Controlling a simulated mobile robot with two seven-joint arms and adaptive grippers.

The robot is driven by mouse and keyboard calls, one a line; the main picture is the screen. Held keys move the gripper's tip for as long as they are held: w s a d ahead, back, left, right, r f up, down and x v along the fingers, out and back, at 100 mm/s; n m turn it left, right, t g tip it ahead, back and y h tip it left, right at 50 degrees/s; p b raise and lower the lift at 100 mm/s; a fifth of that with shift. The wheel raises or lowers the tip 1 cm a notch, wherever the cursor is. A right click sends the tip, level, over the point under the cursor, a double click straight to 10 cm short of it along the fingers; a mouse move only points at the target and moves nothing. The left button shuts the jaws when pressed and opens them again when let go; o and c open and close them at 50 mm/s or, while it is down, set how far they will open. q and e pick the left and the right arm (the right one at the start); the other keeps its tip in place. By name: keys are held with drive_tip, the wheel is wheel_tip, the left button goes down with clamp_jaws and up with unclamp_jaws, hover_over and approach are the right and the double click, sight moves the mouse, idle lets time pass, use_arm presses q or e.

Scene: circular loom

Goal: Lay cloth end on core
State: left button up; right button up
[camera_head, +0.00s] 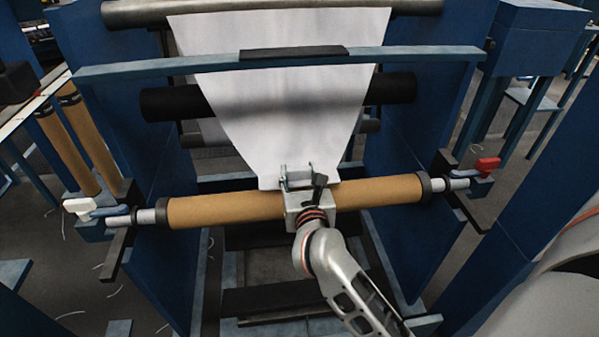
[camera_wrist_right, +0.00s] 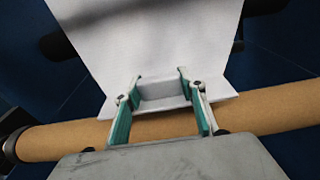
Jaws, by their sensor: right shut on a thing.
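The white cloth (camera_head: 280,110) hangs down from the upper roller and narrows to its lower end. The cloth end (camera_wrist_right: 163,89) lies at the brown core (camera_head: 225,208), just over its upper side in the right wrist view; whether it touches the core I cannot tell. My right gripper (camera_head: 296,177) is shut on the cloth end, its two teal-padded fingers apart on a pale raised piece of it. The core (camera_wrist_right: 265,108) runs crosswise under the fingers. My left gripper is not in view.
Blue loom side panels (camera_head: 430,150) stand on both sides. A blue crossbar (camera_head: 180,66) and a black roller (camera_head: 170,104) span above the core. A red-handled latch (camera_head: 487,165) and a white-handled latch (camera_head: 78,206) sit at the core shaft's ends. Spare brown tubes (camera_head: 65,150) lean at left.

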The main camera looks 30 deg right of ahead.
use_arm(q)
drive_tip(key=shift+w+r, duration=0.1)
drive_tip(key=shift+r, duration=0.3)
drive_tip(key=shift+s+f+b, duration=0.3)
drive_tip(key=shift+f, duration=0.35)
use_arm(e)
drive_tip(key=shift+f, duration=0.65)
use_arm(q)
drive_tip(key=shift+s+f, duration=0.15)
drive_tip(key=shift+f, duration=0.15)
use_arm(e)
drive_tip(key=shift+f, duration=0.3)
use_arm(q)
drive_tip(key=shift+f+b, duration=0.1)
drive_tip(key=shift+b, duration=0.2)
use_arm(e)
drive_tip(key=shift+f, duration=0.25)
drive_tip(key=shift+f, duration=0.15)
drive_tip(key=o, duration=1.3)
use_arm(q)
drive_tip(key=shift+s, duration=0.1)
